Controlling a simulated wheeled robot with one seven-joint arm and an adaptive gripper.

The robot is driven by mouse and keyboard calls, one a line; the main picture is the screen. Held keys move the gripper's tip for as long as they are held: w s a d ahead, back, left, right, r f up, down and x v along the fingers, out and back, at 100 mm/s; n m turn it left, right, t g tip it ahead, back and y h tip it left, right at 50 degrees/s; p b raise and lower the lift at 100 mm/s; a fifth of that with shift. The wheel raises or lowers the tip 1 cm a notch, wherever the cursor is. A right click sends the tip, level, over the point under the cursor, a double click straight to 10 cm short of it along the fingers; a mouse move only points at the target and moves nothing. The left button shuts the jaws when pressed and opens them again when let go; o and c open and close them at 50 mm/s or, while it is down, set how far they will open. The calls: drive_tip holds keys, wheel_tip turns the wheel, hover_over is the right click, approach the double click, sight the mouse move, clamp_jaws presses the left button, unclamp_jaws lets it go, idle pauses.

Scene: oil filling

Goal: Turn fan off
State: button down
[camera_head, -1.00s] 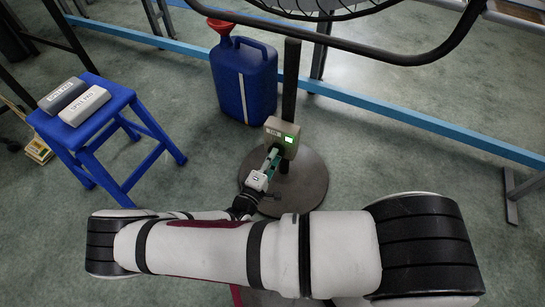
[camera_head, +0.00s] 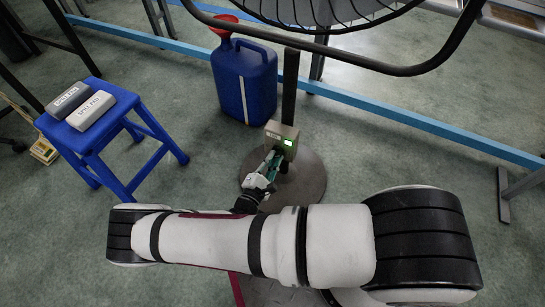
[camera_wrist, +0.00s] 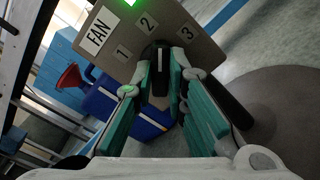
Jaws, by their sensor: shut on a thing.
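The fan's control box (camera_head: 281,140) is mounted low on the fan's pole and has a lit green light. In the wrist view the box (camera_wrist: 122,40) carries a FAN label and the numbers 1, 2 and 3. A black knob (camera_wrist: 158,56) sits at its lower edge. My gripper (camera_wrist: 160,75) has its two teal-padded fingers around the knob, shut on it. In the head view my gripper (camera_head: 269,166) reaches the front of the box. The knob's exact pointing direction is partly hidden by the fingers. Part of the fan cage (camera_head: 340,12) shows at the top.
A blue jug (camera_head: 244,85) with a red funnel stands behind the fan's round base (camera_head: 310,178). A blue stool (camera_head: 125,97) at the left carries two labelled blocks. A long blue rail (camera_head: 420,121) crosses the floor behind. Floor at the right is mostly clear.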

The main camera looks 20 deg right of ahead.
drive_tip(key=n+b, duration=0.1)
drive_tip(key=n, duration=2.6)
drive_tip(key=shift+s+f, duration=0.1)
drive_tip(key=shift+n, duration=0.4)
drive_tip(key=c, duration=1.6)
unclamp_jaws()
drive_tip(key=shift+a, duration=0.1)
drive_tip(key=v, duration=1.2)
